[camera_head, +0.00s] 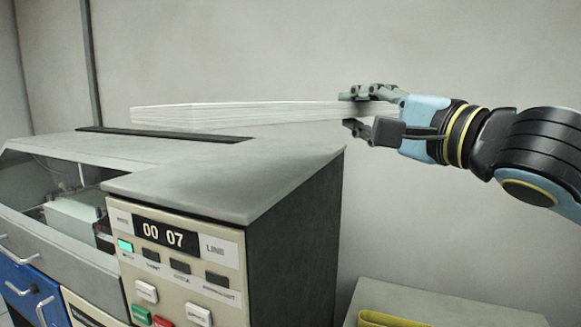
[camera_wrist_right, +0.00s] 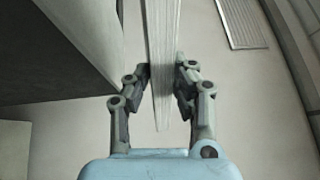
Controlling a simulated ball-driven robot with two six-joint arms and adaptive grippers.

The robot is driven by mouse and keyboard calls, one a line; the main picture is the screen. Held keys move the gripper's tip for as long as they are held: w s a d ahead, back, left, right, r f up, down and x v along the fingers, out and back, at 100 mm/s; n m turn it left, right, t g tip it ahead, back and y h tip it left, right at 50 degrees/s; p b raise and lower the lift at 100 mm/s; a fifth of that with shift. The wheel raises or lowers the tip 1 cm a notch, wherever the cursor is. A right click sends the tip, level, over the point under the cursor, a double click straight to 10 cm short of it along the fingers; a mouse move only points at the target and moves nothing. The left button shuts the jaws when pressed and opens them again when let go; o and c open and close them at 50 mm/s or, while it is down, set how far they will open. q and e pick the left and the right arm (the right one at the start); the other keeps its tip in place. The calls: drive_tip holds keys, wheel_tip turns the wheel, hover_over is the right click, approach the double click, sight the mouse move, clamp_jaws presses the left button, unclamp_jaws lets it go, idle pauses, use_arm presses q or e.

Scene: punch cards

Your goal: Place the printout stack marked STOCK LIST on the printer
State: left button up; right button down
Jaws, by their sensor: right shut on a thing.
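My right gripper (camera_head: 350,112) is shut on the right end of a white printout stack (camera_head: 225,115). The stack is held flat and level above the printer (camera_head: 225,180), a little over its grey top. Its near side is a layered paper edge; no STOCK LIST marking can be read from here. In the right wrist view the stack (camera_wrist_right: 162,60) runs edge-on between the two fingers of the gripper (camera_wrist_right: 163,85). My left gripper is in neither view.
The printer has a display reading 00 07 (camera_head: 165,235) and several buttons on its front. A dark slot (camera_head: 165,134) runs along its top at the back. A lower grey surface (camera_head: 450,305) with a yellow item (camera_head: 385,319) stands at the lower right. A plain wall is behind.

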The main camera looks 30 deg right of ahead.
drive_tip(key=b, duration=0.3)
drive_tip(key=f+b, duration=0.1)
drive_tip(key=b, duration=0.2)
drive_tip(key=shift+w+d+f, duration=0.3)
drive_tip(key=shift+w+d, duration=0.05)
drive_tip(key=shift+w, duration=0.05)
use_arm(q)
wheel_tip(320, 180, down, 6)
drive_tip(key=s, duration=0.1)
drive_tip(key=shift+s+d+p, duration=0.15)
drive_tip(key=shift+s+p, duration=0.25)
drive_tip(key=shift+p, duration=0.05)
use_arm(e)
drive_tip(key=w+d+f, duration=0.3)
drive_tip(key=w+f, duration=0.5)
drive_tip(key=f, duration=0.1)
drive_tip(key=shift+w+d, duration=0.2)
drive_tip(key=shift+w, duration=0.15)
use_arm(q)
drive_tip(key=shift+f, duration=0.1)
use_arm(e)
drive_tip(key=c, duration=1.1)
unclamp_jaws()
drive_tip(key=shift+c, duration=0.2)
drive_tip(key=shift+f, duration=0.1)
